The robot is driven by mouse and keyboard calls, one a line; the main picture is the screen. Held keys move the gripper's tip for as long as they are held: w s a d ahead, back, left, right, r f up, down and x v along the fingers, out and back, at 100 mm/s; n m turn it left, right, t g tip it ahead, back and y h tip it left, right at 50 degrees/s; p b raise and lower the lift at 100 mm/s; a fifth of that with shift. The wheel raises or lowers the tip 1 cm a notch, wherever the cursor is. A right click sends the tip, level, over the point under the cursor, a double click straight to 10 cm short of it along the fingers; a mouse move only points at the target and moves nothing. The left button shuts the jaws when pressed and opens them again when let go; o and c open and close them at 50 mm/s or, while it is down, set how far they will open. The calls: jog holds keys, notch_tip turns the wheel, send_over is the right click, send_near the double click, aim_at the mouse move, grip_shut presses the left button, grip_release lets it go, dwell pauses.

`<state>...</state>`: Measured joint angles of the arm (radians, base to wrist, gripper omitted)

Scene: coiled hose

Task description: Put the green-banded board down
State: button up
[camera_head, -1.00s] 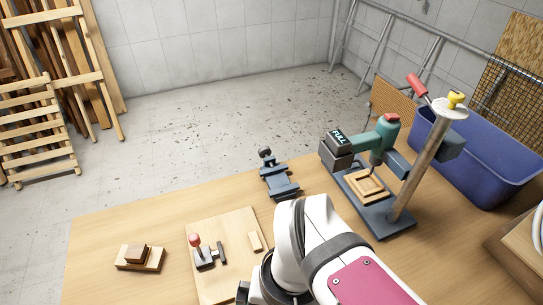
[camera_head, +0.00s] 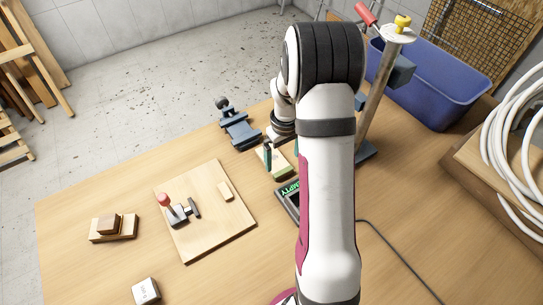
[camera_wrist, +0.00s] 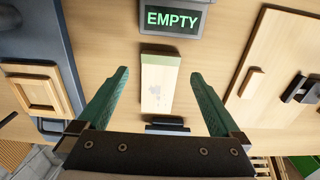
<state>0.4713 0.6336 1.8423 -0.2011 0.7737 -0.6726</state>
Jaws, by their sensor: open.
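The green-banded board (camera_wrist: 158,90) is a pale wooden strip with a green band at its far end in the wrist view. It lies flat, apparently on the table. My gripper (camera_wrist: 160,73) is open, with one green finger on each side of the board and a gap on both sides. In the head view the board (camera_head: 281,168) shows just left of my arm, partly covered. One dark green finger (camera_head: 267,156) stands beside it there.
A sign reading EMPTY (camera_wrist: 173,18) is beyond the board's green end. The drill press, blue bin (camera_head: 445,90) and coiled hose (camera_head: 515,140) are right.

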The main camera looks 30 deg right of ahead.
aim_at(282, 170)
notch_tip(282, 170, down, 6)
jog(key=shift+r, duration=0.25)
jog(key=c, duration=1.5)
jog(key=shift+r, duration=0.45)
jog(key=r, duration=0.2)
jog(key=s+r, duration=0.1)
jog(key=r, duration=0.1)
jog(key=shift+d, duration=0.35)
jog(key=s+d+r, duration=0.5)
jog(key=s+r, duration=0.1)
jog(key=s, duration=0.3)
jog(key=w+a+r, duration=0.2)
jog(key=w+a, duration=0.1)
jog(key=a, duration=1.3)
jog(key=w+a+f, duration=0.1)
jog(key=a+f, duration=0.1)
jog(key=a, duration=0.1)
jog(key=w+a+f, duration=0.2)
jog(key=a+f, duration=0.1)
jog(key=a, duration=0.1)
jog(key=w+a+f, duration=0.1)
jog(key=a+f, duration=0.1)
jog(key=a, duration=0.2)
jog(key=shift+w+f, duration=0.15)
jog(key=shift+w, duration=0.25)
notch_tip(282, 170, down, 4)
jog(key=shift+w+a+f, duration=0.1)
